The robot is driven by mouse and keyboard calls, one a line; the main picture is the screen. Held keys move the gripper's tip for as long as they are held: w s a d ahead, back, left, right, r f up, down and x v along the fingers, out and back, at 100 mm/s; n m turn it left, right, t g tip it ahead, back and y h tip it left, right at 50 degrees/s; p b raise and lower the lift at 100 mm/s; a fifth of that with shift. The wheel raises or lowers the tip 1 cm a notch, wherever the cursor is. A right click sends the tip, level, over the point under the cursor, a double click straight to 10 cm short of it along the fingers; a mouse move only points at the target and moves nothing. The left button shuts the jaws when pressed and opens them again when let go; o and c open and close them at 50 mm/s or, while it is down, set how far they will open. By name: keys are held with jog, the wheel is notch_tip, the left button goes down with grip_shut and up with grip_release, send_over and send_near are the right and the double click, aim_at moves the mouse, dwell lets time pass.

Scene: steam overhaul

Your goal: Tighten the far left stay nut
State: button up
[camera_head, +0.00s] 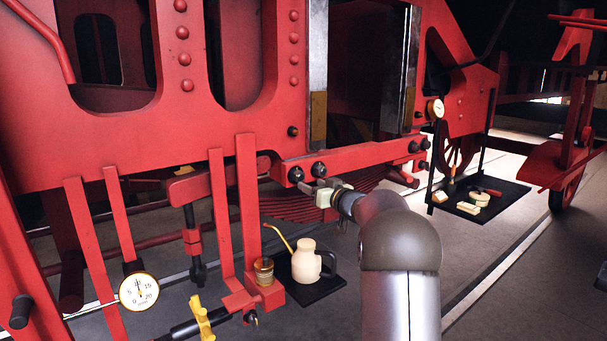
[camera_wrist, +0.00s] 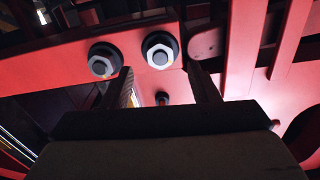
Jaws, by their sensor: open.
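Two dark stay nuts sit side by side at the left end of a red stay bar (camera_head: 362,156): the leftmost nut (camera_head: 296,174) and its neighbour (camera_head: 318,170). In the wrist view two hex nuts with bright rims show on the red bar, one to the right (camera_wrist: 160,50) and one to the left (camera_wrist: 104,60). That view seems turned over, so the right one appears to be the leftmost nut. My gripper (camera_head: 309,188) is open and empty just below the nuts. In the wrist view its fingertips (camera_wrist: 160,73) lie either side of the right nut's line, short of it.
Red hanger straps (camera_head: 248,205) stand left of my gripper. A cream oil can (camera_head: 305,262) stands on a black tray (camera_head: 318,291) below. A dial gauge (camera_head: 139,292) is at lower left; another tray (camera_head: 512,196) lies at right.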

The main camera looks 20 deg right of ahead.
aim_at(301, 180)
jog(key=p+x, duration=0.1)
jog(key=x, duration=0.3)
jog(key=shift+w+a+r+p, duration=0.15)
jog(key=shift+w+p, duration=0.1)
jog(key=shift+p, duration=0.15)
jog(key=shift+w, duration=0.6)
jog(key=shift+f, duration=0.2)
jog(key=c, duration=1)
